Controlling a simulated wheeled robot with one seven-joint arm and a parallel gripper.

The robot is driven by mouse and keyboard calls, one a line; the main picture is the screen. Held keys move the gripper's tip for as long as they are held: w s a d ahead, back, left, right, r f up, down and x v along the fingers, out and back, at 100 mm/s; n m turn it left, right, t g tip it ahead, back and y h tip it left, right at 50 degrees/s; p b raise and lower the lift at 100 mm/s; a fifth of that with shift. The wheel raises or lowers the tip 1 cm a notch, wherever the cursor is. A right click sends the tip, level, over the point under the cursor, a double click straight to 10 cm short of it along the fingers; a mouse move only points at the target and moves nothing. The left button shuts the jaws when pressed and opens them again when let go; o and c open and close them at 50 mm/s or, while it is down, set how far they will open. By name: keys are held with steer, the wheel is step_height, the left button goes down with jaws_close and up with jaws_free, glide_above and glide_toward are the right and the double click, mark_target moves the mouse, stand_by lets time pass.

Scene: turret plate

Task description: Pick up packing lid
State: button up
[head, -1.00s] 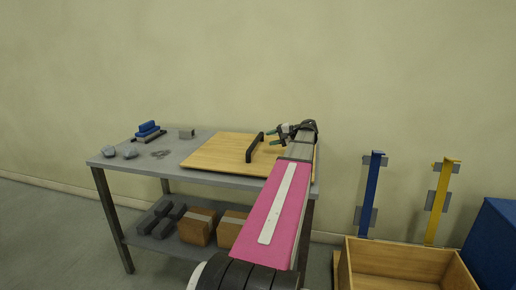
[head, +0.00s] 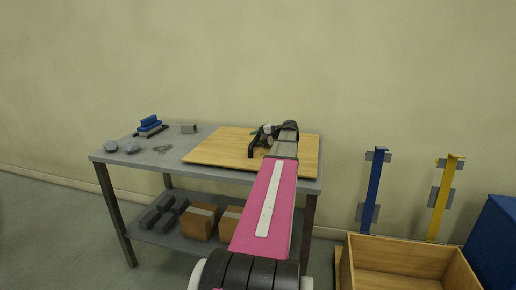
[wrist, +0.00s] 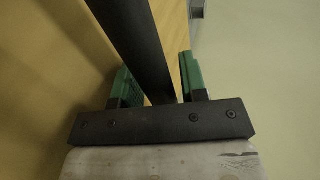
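The packing lid appears to be the flat light-wood board (head: 220,149) lying on the right part of the grey table, with a black bar handle (head: 251,149) standing on it. My gripper (head: 262,137) is at the handle and hides part of it. In the wrist view, the black handle (wrist: 138,35) runs between the two green fingertips of my gripper (wrist: 157,78). The fingers are apart, one on each side of the handle, with a narrow gap visible at the right finger. The lid's wood (wrist: 50,60) fills the left side there.
The table's (head: 180,140) left part holds blue and dark blocks (head: 150,126), grey lumps (head: 111,146) and a small grey block (head: 188,128). Brown boxes (head: 199,222) sit on the lower shelf. A wooden crate (head: 405,255), blue post (head: 374,190) and yellow post (head: 443,200) stand right.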

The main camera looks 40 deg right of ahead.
steer(key=shift+w+a+f, duration=0.15)
steer(key=shift+w+a, duration=0.1)
steer(key=shift+w, duration=0.1)
jaws_close()
stand_by(1.2)
